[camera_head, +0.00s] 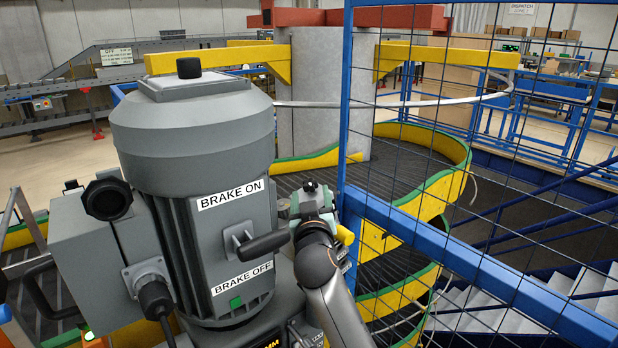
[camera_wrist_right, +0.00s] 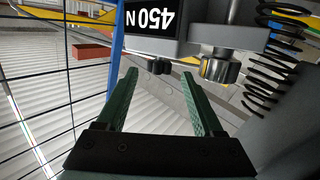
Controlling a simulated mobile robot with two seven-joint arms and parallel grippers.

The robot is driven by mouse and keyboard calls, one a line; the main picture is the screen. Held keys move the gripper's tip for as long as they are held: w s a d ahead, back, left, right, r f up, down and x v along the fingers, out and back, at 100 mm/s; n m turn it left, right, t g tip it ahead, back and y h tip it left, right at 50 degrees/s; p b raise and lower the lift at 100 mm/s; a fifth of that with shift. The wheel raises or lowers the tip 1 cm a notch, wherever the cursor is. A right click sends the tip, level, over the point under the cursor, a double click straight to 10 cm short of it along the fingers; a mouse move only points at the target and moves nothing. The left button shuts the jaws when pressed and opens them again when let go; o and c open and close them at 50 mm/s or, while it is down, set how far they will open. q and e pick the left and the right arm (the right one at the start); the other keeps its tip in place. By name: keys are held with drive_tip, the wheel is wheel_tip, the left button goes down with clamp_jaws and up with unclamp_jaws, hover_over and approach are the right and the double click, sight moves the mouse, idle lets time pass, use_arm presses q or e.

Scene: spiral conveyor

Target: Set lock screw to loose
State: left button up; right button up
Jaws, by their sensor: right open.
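My right gripper (camera_head: 317,201) is beside the right side of the grey motor housing (camera_head: 193,130). In the right wrist view its two green fingers (camera_wrist_right: 159,73) are spread, with nothing held between them. A small dark knob (camera_wrist_right: 160,67) shows beyond the fingertips, within the gap, under a black block marked 450 N (camera_wrist_right: 150,20). A knurled metal knob (camera_wrist_right: 221,67) hangs on a rod just right of the fingers. I cannot tell which of these is the lock screw, or whether it is loose. The head view does not clearly show either knob. My left gripper is out of view.
A black brake lever (camera_head: 262,243) sticks out between the BRAKE ON and BRAKE OFF labels, close to my right wrist. A blue-framed mesh fence (camera_head: 480,265) stands to the right. A coiled spring (camera_wrist_right: 275,65) is right of the metal knob. The spiral conveyor (camera_head: 440,185) lies behind.

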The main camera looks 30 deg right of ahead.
sight(310, 180)
drive_tip(key=p+x, duration=0.1)
drive_tip(key=x, duration=0.7)
drive_tip(key=shift+d, duration=0.15)
clamp_jaws()
idle(0.4)
